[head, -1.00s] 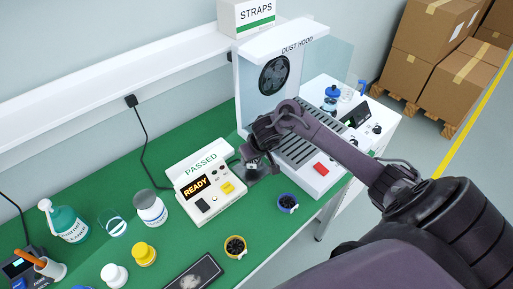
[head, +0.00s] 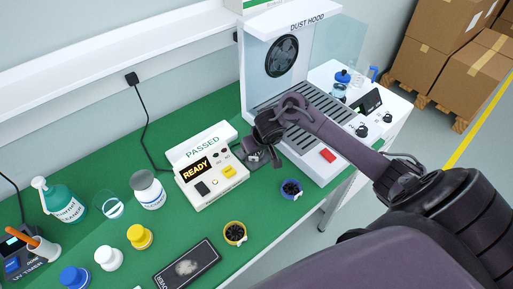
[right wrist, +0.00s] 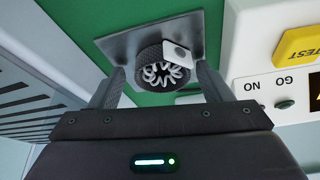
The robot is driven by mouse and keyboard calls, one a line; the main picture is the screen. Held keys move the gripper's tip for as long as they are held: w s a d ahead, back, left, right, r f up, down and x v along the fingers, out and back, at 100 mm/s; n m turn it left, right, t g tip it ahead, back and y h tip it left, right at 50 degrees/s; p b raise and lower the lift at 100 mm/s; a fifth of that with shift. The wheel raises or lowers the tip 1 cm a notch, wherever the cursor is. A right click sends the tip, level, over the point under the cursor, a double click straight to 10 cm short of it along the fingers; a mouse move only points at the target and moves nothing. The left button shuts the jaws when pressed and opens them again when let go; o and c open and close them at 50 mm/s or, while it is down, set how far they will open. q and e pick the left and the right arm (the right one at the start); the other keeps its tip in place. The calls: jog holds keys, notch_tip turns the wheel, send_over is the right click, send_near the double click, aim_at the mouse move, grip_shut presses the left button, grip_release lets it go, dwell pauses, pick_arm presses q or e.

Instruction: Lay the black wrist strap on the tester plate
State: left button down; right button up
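The black wrist strap (right wrist: 148,66), a ring with a grey clasp and coiled pale cord inside, is at the grey tester plate (right wrist: 112,46) in the right wrist view. It overlaps the plate's near edge; contact is hard to judge. My right gripper (right wrist: 163,78) has a finger on each side of it, with slim gaps showing, so it looks open. In the head view the right gripper (head: 262,150) is beside the tester (head: 212,182), whose display reads READY, and hides most of the strap and plate (head: 254,160). My left gripper is not in view.
A blue strap (head: 291,189) and a yellow strap (head: 235,233) lie on the green bench. The dust hood (head: 328,176) stands right of the tester. Bottles, including a white jar (head: 148,190), and a black-framed tray (head: 187,265) are at left and front.

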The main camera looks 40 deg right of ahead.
jog(key=shift+r, duration=0.25)
jog(key=p+v, duration=0.4)
jog(key=v, duration=0.8)
jog(key=shift+p, duration=0.4)
